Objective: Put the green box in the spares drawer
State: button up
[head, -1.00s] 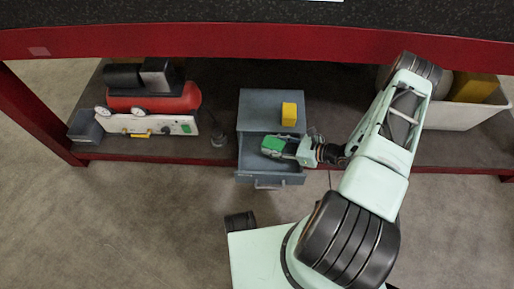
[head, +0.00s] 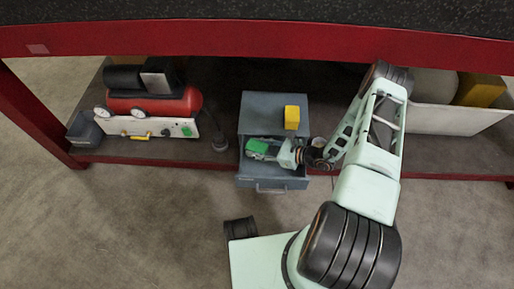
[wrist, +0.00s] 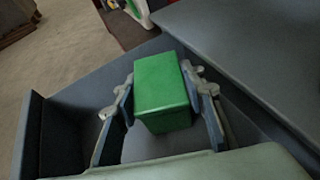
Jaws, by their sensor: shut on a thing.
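The green box (head: 257,146) is held by my gripper (head: 262,149) over the open drawer (head: 272,181) of a small grey cabinet. In the wrist view the green box (wrist: 162,88) sits between the two fingers (wrist: 162,98), which press on its sides. The drawer's grey walls (wrist: 38,135) surround the box in that view. I cannot tell whether the box touches the drawer floor. The drawer looks empty where it shows.
A yellow box (head: 292,117) stands on the cabinet top (head: 259,108), just behind the drawer. A red and black compressor (head: 150,102) is to the left on the shelf. A white bin (head: 450,118) is to the right. The red bench edge (head: 250,42) runs above.

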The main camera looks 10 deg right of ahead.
jog(key=o, duration=1.3)
jog(key=shift+r, duration=0.15)
jog(key=shift+s+d+r, duration=0.15)
jog(key=shift+d, duration=0.15)
jog(key=p+v, duration=0.3)
jog(key=v, duration=0.8)
jog(key=shift+s+d, duration=0.1)
